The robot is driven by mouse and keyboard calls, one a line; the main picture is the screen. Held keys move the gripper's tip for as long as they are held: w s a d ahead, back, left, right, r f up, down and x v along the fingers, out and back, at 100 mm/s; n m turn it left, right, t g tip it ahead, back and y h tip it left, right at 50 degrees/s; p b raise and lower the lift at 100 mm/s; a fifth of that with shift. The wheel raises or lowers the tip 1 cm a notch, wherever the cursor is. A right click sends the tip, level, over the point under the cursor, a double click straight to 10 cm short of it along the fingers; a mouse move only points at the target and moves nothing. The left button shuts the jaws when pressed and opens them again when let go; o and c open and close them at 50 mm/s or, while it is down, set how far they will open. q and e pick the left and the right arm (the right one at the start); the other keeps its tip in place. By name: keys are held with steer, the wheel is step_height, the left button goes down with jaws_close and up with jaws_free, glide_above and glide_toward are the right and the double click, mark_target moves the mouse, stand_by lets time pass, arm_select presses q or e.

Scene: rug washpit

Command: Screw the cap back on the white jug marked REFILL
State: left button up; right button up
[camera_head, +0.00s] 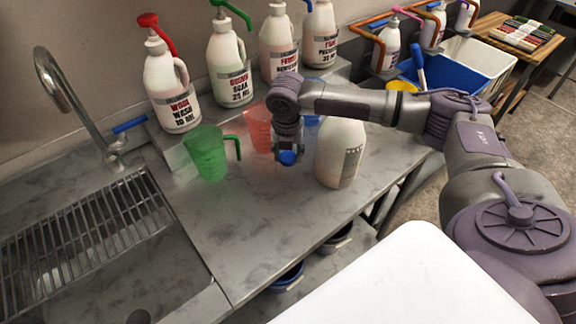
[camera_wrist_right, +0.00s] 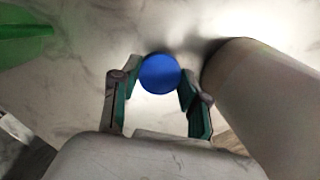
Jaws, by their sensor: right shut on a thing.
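A white jug (camera_head: 341,152) stands upright on the steel counter (camera_head: 262,222), with its label turned mostly to the right and its top hidden behind my right arm. Its pale side also shows at the right of the right wrist view (camera_wrist_right: 262,95). My right gripper (camera_head: 289,157) points down just left of the jug and is shut on a blue cap (camera_wrist_right: 160,73). The cap looks close to the counter; whether it touches is unclear. The jug's marking is too small to read. My left gripper is not in view.
A green pitcher (camera_head: 207,153) and a red pitcher (camera_head: 257,127) stand left of my gripper. Several pump jugs line the raised shelf behind. A sink (camera_head: 100,235) is at the left. Blue (camera_head: 466,62) and white bins stand at the back right. The front counter is clear.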

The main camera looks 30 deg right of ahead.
mark_target(288, 157)
steer(key=shift+r, duration=2.4)
steer(key=s+a+r+m+g, duration=0.1)
steer(key=s+a+m, duration=0.5)
steer(key=m, duration=0.8)
steer(key=s+a+r+m+g+y, duration=0.1)
steer(key=s+a+m, duration=0.6)
steer(key=m, duration=0.7)
steer(key=shift+s+a+g+b, duration=0.15)
steer(key=shift+s+g+b, duration=0.4)
steer(key=shift+s, duration=0.4)
